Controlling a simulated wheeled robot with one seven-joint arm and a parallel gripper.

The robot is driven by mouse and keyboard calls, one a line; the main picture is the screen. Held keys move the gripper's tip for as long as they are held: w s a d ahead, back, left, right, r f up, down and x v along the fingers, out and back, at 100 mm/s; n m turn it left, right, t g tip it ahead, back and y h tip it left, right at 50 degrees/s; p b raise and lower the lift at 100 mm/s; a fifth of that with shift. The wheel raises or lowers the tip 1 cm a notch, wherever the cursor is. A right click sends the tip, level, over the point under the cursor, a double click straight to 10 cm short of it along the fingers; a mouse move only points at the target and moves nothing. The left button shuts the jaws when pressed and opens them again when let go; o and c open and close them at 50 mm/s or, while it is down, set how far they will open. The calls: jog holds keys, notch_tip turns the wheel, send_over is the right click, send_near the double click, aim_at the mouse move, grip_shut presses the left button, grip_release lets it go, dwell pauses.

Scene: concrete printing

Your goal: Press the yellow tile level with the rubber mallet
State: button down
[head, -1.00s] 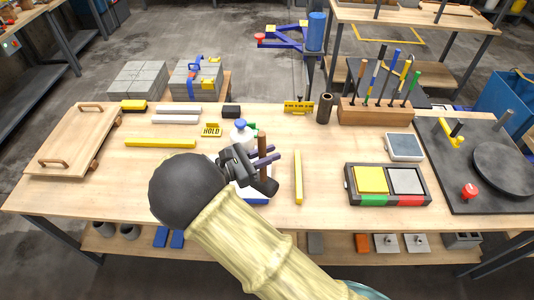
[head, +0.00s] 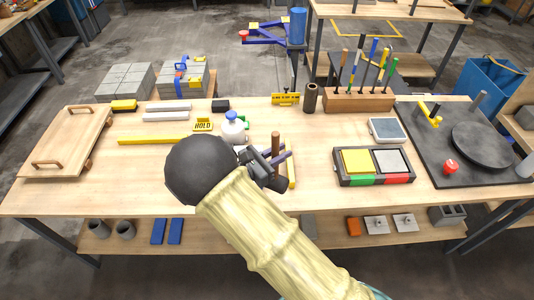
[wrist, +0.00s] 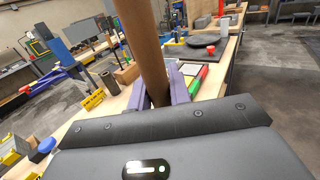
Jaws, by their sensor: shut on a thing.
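My gripper (head: 277,157) is shut on an upright brown handle (head: 275,142), which also shows between the purple fingers in the wrist view (wrist: 142,40). I take it for the rubber mallet's handle. A grey tile (head: 392,161) fills the right half. I cannot tell from here whether the yellow tile is level.
A yellow bar (head: 292,174) lies just right of my gripper, partly hidden by it. A scale-like pad (head: 387,130) and a wooden tool block (head: 358,100) are behind the tray. Bare tabletop lies between bar and tray.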

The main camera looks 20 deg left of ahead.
jog(key=w+d+f+n+t+y, duration=0.2)
jog(key=w+d+f+n+y, duration=0.15)
jog(key=d+f, duration=0.4)
jog(key=w+d+f+n+t+y, duration=0.2)
jog(key=d+f+y, duration=0.3)
jog(key=d, duration=0.5)
jog(key=s+d+f+n+y+b, duration=0.1)
jog(key=s+d+f+b, duration=0.1)
jog(key=d+f+b, duration=0.3)
jog(key=s+d+f+n+y+b, duration=0.1)
jog(key=d+f+b, duration=0.4)
jog(key=f, duration=0.9)
jog(key=shift+s+f+y, duration=0.15)
jog(key=shift+s+y, duration=0.3)
jog(key=shift+s, duration=0.15)
